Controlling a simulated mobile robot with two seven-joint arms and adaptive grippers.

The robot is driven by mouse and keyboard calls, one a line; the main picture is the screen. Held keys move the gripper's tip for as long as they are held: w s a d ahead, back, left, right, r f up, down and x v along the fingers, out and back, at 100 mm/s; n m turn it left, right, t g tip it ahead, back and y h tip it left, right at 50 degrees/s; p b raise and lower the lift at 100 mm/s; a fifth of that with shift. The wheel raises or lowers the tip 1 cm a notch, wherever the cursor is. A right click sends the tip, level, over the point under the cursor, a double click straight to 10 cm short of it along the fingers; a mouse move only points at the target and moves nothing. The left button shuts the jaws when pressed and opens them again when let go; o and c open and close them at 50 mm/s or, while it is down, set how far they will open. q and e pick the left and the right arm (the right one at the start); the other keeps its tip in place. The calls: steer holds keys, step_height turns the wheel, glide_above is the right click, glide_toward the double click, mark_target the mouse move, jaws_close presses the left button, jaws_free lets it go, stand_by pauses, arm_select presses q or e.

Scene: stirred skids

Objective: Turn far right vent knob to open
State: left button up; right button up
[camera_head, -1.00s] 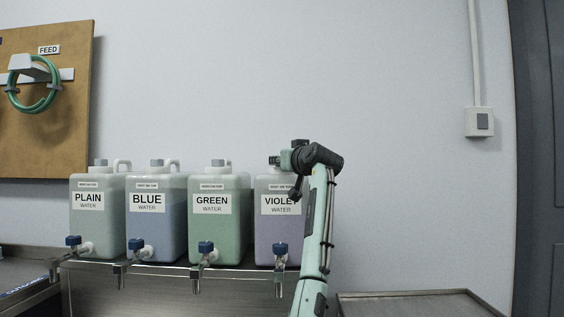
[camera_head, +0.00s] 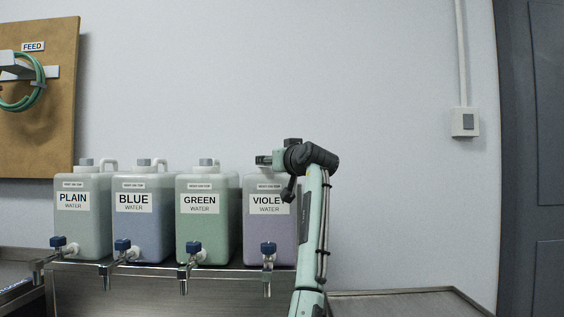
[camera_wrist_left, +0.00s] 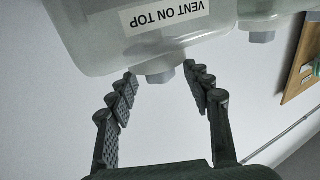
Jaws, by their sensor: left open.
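The violet-water jug (camera_head: 270,228) is the far right of the row on the metal shelf. Its grey vent knob (camera_wrist_left: 156,73) shows upside down in the left wrist view, below the "VENT ON TOP" label. My left gripper (camera_wrist_left: 160,78) is open, with one fingertip on each side of the knob. I cannot tell whether they touch it. In the head view my left gripper (camera_head: 265,160) is over the top of the violet jug, and the knob is hard to make out there. My right gripper is not in view.
The green jug (camera_head: 206,240), blue jug (camera_head: 148,235) and plain jug (camera_head: 88,235) stand to the left, each with a blue-handled tap in front. A board with a green hose (camera_head: 38,85) hangs at left.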

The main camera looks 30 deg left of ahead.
arm_select(q)
steer(key=v, duration=0.9)
steer(key=shift+d, duration=0.2)
